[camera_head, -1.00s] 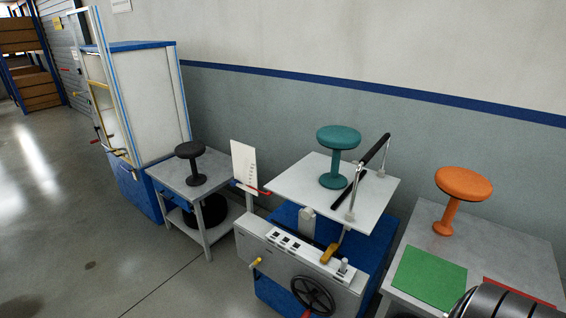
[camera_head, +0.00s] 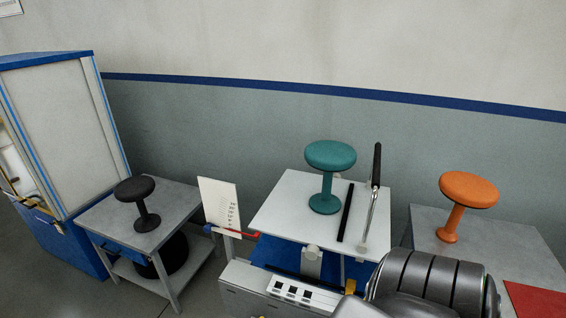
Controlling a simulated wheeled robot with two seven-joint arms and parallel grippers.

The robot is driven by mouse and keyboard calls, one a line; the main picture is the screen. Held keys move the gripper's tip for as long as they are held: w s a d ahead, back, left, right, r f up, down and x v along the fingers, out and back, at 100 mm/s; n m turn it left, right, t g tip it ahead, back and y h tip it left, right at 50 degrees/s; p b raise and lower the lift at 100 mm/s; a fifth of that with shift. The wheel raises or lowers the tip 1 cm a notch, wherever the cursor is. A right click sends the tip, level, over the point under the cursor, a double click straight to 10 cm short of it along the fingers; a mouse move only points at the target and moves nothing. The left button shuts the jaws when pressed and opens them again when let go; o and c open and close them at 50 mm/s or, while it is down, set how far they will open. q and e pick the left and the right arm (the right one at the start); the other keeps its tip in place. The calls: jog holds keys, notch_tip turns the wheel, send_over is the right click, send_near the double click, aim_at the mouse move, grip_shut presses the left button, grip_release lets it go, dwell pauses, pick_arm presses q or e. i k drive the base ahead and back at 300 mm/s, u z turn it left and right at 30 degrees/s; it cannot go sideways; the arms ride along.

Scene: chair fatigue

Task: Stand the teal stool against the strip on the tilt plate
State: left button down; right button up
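The teal stool (camera_head: 329,172) stands upright on the white tilt plate (camera_head: 285,215), left of the black strip (camera_head: 346,213). A small gap shows between its round base and the strip. A bar with a black grip (camera_head: 376,166) rises at the plate's right edge. Neither of my grippers can be made out; a grey ribbed part of my arm covers the lower right of the view.
An orange stool (camera_head: 467,190) stands on the grey table at right, with a red mat (camera_head: 537,303) in front. A black stool (camera_head: 136,190) stands on a small grey table at left. A white card (camera_head: 219,204) stands left of the plate. A blue-topped cabinet (camera_head: 62,125) is far left.

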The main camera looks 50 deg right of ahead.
aim_at(329, 157)
jog(key=i, duration=2.9)
jog(key=z, duration=4.7)
